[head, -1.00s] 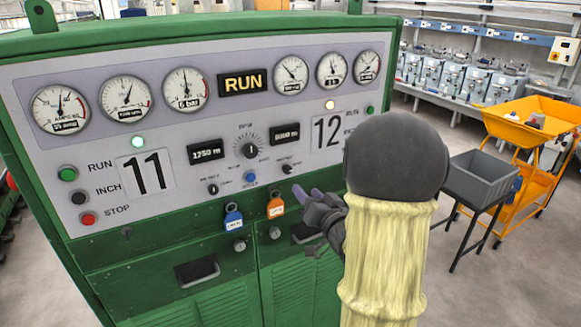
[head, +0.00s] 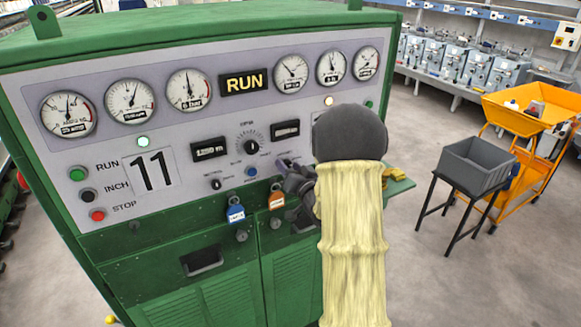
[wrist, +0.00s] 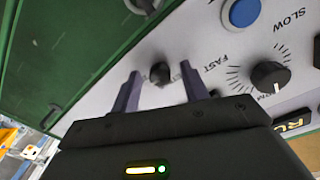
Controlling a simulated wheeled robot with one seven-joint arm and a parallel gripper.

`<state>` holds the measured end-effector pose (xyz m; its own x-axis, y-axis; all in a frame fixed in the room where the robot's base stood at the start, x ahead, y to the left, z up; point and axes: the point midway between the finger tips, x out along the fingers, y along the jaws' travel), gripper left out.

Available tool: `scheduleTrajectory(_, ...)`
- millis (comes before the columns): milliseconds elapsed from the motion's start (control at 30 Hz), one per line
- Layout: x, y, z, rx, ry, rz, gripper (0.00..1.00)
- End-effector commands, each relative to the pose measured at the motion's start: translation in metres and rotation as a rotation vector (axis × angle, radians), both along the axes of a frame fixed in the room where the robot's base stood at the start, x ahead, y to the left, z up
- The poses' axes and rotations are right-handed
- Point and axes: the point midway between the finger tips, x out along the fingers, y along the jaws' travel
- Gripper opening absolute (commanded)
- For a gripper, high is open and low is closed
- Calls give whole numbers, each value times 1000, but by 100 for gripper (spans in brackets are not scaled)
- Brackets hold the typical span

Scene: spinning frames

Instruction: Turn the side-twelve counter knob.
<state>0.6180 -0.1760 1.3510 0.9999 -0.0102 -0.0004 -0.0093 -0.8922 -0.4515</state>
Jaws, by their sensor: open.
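The side-twelve counter knob (wrist: 160,72) is a small black knob on the pale panel. In the wrist view it sits between the two fingertips of my gripper (wrist: 160,76), with a gap visible on each side. My gripper is open and its purple-grey fingers point at the panel. In the head view my gripper (head: 286,165) is at the panel's lower right, and it hides the knob. My arm covers the number 12 plate there.
A large speed dial (head: 251,146) and a blue button (head: 251,171) are close to the left. A similar small knob (head: 216,184) lies further left. Blue (head: 236,214) and orange (head: 277,201) tags hang below. A grey bin (head: 477,163) stands on the right.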

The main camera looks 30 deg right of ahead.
Motion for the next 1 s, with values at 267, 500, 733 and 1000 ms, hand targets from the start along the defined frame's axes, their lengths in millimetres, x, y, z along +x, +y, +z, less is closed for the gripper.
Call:
scheduleTrajectory(267,0,0,0,0,0,0,0)
scheduleTrajectory(500,0,0,-1,-11,-1,0,0)
scheduleTrajectory(733,0,0,-3,-67,-5,0,0)
scheduleTrajectory(1000,-1,0,-6,-216,-13,-1,0)
